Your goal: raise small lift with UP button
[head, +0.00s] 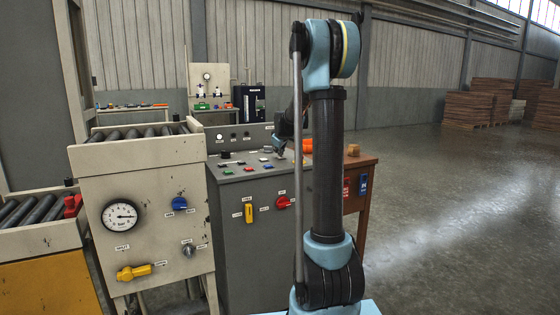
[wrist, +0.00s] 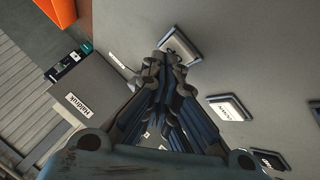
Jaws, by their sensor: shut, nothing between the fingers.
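A grey control console (head: 240,215) stands left of my arm, with several small coloured buttons on its sloped top. My gripper (head: 279,150) is over the right part of that top, partly hidden by my arm. In the wrist view my gripper (wrist: 166,58) is shut and empty, its tips at the near side of a pale square button (wrist: 182,46). I cannot tell whether they touch it. Another pale button (wrist: 230,108) and a dark-edged one (wrist: 270,160) lie to the lower right. Their lettering is too small to read, so I cannot pick out the UP button.
A beige roller unit (head: 150,185) with a gauge and knobs stands left of the console, beside a lower roller section (head: 40,238). A wooden table (head: 357,165) is behind my arm. An orange object (wrist: 60,10) shows in the wrist view. The floor at right is clear.

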